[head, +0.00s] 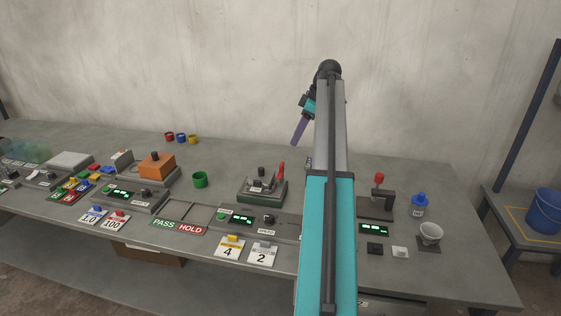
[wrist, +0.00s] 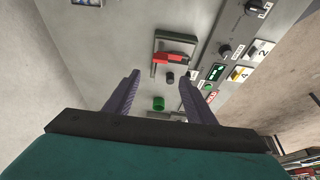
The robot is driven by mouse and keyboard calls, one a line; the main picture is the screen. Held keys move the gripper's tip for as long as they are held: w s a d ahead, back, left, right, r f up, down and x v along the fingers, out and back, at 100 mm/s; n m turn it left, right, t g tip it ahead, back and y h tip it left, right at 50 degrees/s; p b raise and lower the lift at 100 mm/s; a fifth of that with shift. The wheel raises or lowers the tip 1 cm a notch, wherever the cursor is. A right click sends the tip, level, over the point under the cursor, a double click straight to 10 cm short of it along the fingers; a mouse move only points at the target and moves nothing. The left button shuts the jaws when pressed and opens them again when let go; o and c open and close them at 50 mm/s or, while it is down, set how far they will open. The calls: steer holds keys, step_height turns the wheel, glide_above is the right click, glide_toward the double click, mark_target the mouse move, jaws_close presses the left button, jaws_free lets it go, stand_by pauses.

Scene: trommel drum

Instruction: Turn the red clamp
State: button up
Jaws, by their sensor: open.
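A clamp with a red handle (head: 281,172) stands on a green-edged base (head: 263,196) near the middle of the bench. A second red-topped part (head: 379,178) stands on a dark fixture to the right.
A green cup (head: 200,179) stands left of the clamp. A control box with a green display (head: 242,218) is in front of it. A blue bottle (head: 419,204) and white cup (head: 430,232) are at the right. An orange block (head: 156,166) is at the left.

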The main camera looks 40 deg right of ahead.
mark_target(282, 163)
steer(key=shift+f, duration=0.15)
steer(key=p+x, duration=0.2)
steer(key=x, duration=1.1)
steer(key=shift+w+a+f, duration=0.1)
steer(key=shift+w+f, duration=0.1)
steer(key=shift+f, duration=0.05)
steer(key=c, duration=0.9)
steer(key=shift+c, duration=0.7)
